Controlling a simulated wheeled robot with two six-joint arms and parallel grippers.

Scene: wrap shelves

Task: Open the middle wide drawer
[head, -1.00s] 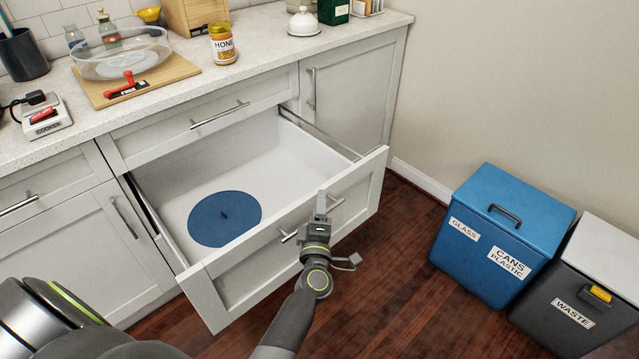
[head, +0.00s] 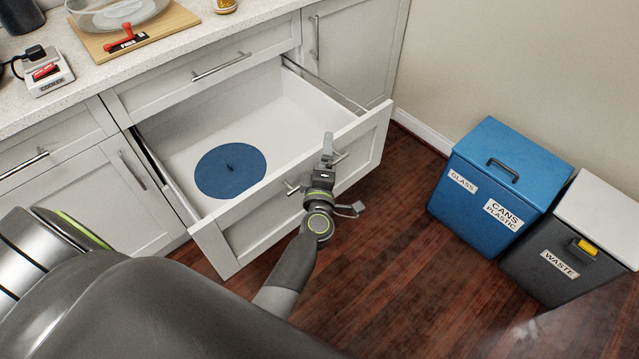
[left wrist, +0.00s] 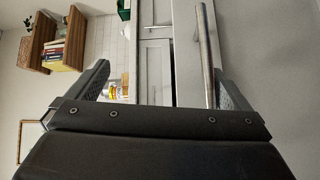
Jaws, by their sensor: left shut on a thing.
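The wide white drawer (head: 262,228) under the counter is pulled well out, its inside in plain view. My left gripper (head: 327,150) is at the drawer front, shut on the drawer's bar handle (head: 292,188). My gripper hides the middle of the handle. In the left wrist view the metal handle (left wrist: 207,50) runs between my fingers, close to the right one. My right gripper is not in view.
A shallow closed drawer (head: 210,85) sits above the open one. A blue bin (head: 495,180) and a dark waste bin (head: 560,260) stand at right by the wall. Wood floor (head: 400,220) is clear between drawer and bins. A cooker switch (head: 45,72) lies on the counter.

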